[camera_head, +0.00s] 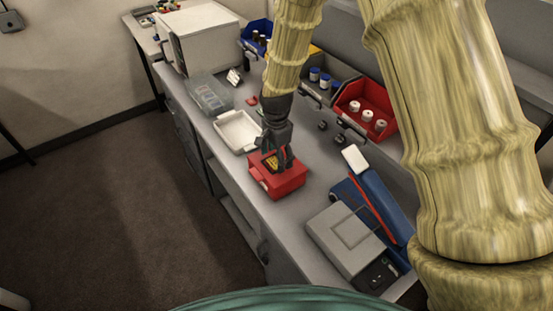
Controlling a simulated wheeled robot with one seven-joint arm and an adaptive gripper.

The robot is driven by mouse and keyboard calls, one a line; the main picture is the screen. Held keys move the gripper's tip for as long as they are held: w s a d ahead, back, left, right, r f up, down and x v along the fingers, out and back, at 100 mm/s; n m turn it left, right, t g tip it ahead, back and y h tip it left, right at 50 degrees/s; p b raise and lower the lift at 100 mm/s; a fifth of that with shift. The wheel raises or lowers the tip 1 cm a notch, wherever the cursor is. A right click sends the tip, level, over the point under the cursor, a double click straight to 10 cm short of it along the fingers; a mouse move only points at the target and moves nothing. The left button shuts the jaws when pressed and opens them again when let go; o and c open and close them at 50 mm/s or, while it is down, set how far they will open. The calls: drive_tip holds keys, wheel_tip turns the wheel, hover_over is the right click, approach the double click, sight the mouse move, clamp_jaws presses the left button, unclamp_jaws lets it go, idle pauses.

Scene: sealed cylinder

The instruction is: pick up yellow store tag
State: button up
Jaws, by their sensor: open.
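A small yellow tag with dark marks (270,162) lies on top of a red box (285,184) on the grey bench. My gripper (280,163) points down over the red box, its fingers beside and partly in front of the tag. The gripper is open. I cannot tell whether the fingers touch the tag or the box. Part of the tag is hidden behind the fingers.
A white tray (238,131) and a clear container (209,96) lie behind the red box. A red bin (372,103) with white-capped bottles stands at right. A grey device (343,241) and a blue case (376,205) sit in front right.

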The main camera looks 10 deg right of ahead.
drive_tip(key=shift+w+f, duration=0.1)
drive_tip(key=shift+f, duration=0.15)
drive_tip(key=c, duration=0.9)
drive_tip(key=shift+o, duration=0.2)
